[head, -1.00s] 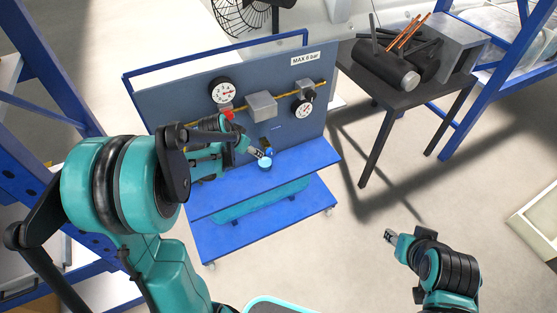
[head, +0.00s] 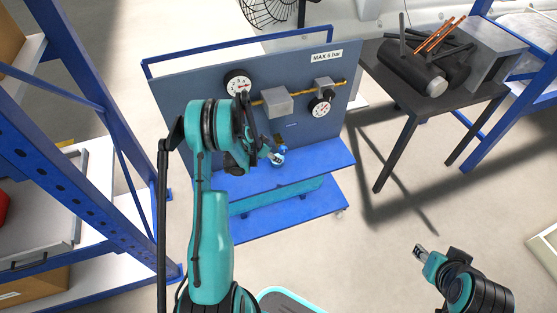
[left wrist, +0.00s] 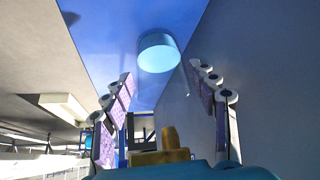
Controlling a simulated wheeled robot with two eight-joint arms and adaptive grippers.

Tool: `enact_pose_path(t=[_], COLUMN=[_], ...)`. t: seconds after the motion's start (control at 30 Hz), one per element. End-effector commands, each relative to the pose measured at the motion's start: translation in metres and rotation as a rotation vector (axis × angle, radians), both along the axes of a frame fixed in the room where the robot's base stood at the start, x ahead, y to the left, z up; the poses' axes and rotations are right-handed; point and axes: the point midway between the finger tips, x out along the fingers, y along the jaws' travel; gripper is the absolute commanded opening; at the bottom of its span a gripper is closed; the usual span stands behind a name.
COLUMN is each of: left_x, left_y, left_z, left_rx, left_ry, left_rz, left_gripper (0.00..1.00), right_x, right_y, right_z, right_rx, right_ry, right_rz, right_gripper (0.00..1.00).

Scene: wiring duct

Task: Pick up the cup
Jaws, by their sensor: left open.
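The cup is a small light-blue cylinder (head: 279,161) on the blue shelf (head: 315,165) of the gauge panel. In the left wrist view the cup (left wrist: 158,53) appears ahead of and between the spread fingers, with a gap on both sides. My left gripper (head: 268,153) is open and close to the cup in the head view. It also shows open in the left wrist view (left wrist: 167,105), with nothing between its fingers. My right gripper (head: 420,250) is over the floor at the lower right, far from the cup. Its fingers are too small to judge.
The grey panel (head: 180,103) with gauges and a yellow pipe rises behind the shelf. A dark table (head: 400,97) with black cylinders and copper rods stands at right. A blue rack (head: 85,85) stands at left. Floor between panel and right arm is clear.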

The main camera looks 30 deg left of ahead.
Motion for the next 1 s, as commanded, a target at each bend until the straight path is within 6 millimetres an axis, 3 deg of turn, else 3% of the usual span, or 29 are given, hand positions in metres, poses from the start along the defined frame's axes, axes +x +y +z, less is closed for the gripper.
enact_pose_path(t=[0.23,0.5,0.67,1.0], left_x=[0.016,0.020,0.020,0.020], left_y=[-0.007,-0.008,-0.008,-0.008], left_z=[-0.036,-0.039,-0.039,-0.039], left_rx=[0.000,-0.001,-0.001,-0.001], left_ry=[0.000,0.000,0.000,0.000], left_rz=[-0.001,0.001,0.001,0.001], left_gripper=[0.59,0.59,0.21,0.21], right_x=[0.000,0.000,0.000,0.000], right_y=[0.000,0.000,0.000,0.000], right_z=[-0.023,-0.022,-0.022,-0.023], right_rx=[0.000,0.000,0.000,0.000], right_ry=[0.000,0.000,0.000,0.000], right_rz=[0.000,0.000,0.000,0.000], right_gripper=[0.40,0.40,0.40,0.40])
